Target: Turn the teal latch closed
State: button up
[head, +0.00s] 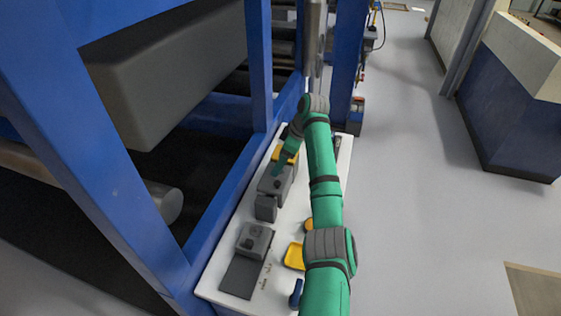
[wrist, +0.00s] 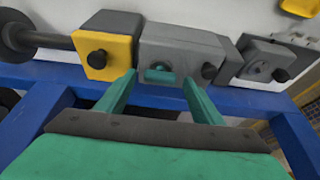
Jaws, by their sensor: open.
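The teal latch (wrist: 159,76) is a small piece on the front face of a grey box (wrist: 180,52) in the wrist view. It lies roughly level, left of a black knob (wrist: 208,71). My gripper (wrist: 160,79) is open, with its two teal fingers pointing at the box, one on each side of the latch. Nothing is between the fingers except the latch beyond; I cannot tell whether either finger touches the box. In the head view my gripper (head: 283,165) is at the grey box (head: 271,185), and the latch cannot be made out there.
A yellow block (wrist: 108,57) with a black knob and a rod adjoins the box on the left. Another grey unit (wrist: 265,60) stands to the right. A blue frame beam (wrist: 60,86) runs below. Grey floor (head: 410,200) is open right of the white table (head: 212,282).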

jog(key=c, duration=1)
jog(key=shift+c, duration=0.2)
jog(key=m, duration=0.2)
jog(key=m+t, duration=0.1)
jog(key=shift+s+a+m+h, duration=0.15)
jog(key=shift+m+h, duration=0.25)
jog(key=m, duration=0.2)
jog(key=m+t+h, duration=0.1)
jog(key=m, duration=0.1)
jog(key=shift+s+a+m+t, duration=0.1)
jog(key=shift+a+m+t, duration=0.05)
jog(key=shift+m+t, duration=0.15)
jog(key=m+h, duration=0.2)
jog(key=m, duration=0.2)
jog(key=shift+a+m, duration=0.15)
jog(key=shift+m, duration=0.15)
jog(key=shift+m+h, duration=0.8)
jog(key=shift+m, duration=1.3)
jog(key=shift+a, duration=0.1)
